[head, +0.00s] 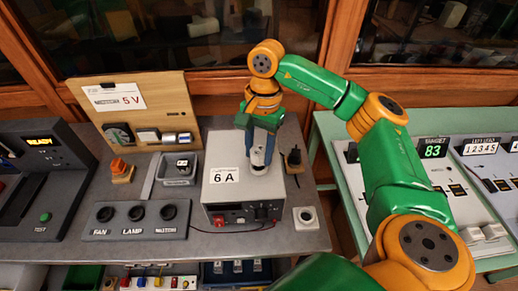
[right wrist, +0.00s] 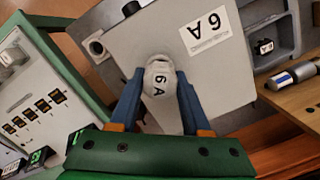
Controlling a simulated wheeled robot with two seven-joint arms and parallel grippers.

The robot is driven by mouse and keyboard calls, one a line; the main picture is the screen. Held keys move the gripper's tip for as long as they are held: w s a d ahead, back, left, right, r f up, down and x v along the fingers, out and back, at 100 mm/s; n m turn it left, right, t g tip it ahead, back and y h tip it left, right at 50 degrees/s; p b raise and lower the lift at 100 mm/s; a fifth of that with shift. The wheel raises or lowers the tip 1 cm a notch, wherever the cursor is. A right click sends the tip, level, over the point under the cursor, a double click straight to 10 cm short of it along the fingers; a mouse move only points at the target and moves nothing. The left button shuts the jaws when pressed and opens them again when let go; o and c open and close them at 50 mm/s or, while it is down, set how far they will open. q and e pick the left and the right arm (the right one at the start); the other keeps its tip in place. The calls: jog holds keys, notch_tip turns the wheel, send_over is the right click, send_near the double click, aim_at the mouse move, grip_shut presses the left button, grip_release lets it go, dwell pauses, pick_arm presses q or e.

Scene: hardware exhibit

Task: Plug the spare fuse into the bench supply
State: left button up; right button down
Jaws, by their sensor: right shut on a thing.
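The bench supply (head: 225,195) is a grey box on the bench with a "6 A" label on its top. It also fills the middle of the right wrist view (right wrist: 130,50). My right gripper (head: 260,165) points down over the back right part of its top. My left gripper is not in view.
A small grey tray (head: 178,180) with a dark-and-white piece stands left of the supply. A wooden board (head: 165,92) marked "5 V" is behind it. A black plug (head: 293,157) and a white ring-topped block (head: 305,218) are at its right. A switch panel (head: 135,232) lies in front left.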

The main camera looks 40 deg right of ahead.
jog(key=shift+f+b, duration=0.75)
jog(key=shift+f, duration=0.15)
dwell(1.1)
grip_release()
dwell(0.4)
notch_tip(320, 180, up, 7)
jog(key=p, duration=0.6)
jog(key=shift+r, duration=0.1)
